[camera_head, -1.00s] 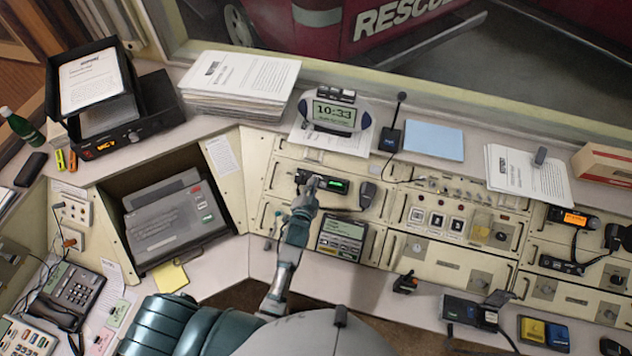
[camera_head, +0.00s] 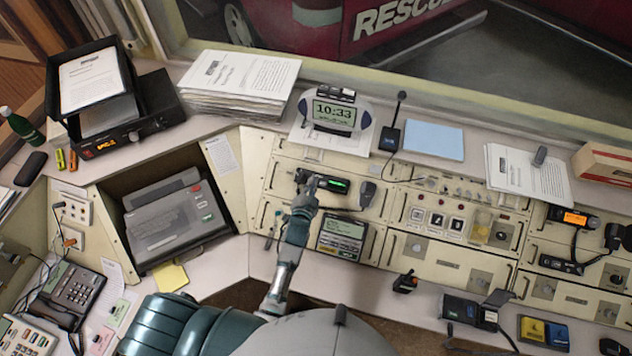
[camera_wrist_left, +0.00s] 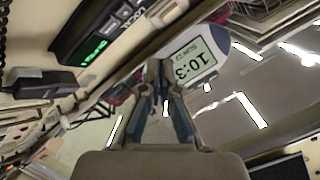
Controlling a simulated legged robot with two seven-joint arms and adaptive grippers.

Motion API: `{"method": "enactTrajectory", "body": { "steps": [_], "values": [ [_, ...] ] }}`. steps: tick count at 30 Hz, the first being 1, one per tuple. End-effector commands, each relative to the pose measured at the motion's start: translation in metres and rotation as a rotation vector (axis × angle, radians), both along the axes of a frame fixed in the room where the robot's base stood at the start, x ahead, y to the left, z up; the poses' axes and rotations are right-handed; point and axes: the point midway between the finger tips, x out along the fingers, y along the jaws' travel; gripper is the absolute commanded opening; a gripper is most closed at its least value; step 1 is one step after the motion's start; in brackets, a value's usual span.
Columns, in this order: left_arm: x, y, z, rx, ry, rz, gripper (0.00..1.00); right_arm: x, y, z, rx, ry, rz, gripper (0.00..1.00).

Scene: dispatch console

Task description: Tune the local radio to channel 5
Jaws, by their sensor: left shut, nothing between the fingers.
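A black radio with a green display (camera_head: 337,185) is set in the upper row of the console. It also shows at the upper left of the left wrist view (camera_wrist_left: 95,50), its display too blurred to read. My left gripper (camera_head: 305,184) is at the left end of this radio, over its knob area, shut and empty. I cannot tell whether it touches a knob. Its fingers (camera_wrist_left: 158,78) are together in the left wrist view. Another radio with an orange display (camera_head: 575,218) is at the right. My right gripper is not in view.
A hand microphone (camera_head: 367,194) hangs just right of the green-display radio. A clock reading 10:33 (camera_head: 334,115) stands on the ledge above. A screen panel (camera_head: 341,237) sits below. A desk microphone (camera_head: 391,138) and paper stacks (camera_head: 240,80) line the ledge.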

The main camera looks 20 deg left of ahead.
Motion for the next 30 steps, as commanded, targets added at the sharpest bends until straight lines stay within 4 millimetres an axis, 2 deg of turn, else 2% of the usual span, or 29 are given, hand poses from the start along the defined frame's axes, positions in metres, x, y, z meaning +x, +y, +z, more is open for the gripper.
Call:
{"method": "enactTrajectory", "body": {
  "steps": [14,17,24,30],
  "values": [
    [0.0,0.002,0.002,-0.045,-0.003,0.0,0.0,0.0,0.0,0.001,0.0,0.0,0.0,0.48],
    [-0.001,0.006,0.007,-0.195,-0.008,0.0,0.0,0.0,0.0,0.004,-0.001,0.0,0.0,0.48],
    [-0.008,0.01,0.023,-0.818,0.045,-0.007,0.0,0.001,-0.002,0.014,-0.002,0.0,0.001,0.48],
    [-0.017,0.007,0.03,-1.191,0.135,0.004,0.0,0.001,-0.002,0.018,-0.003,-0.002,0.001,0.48]
  ]
}}
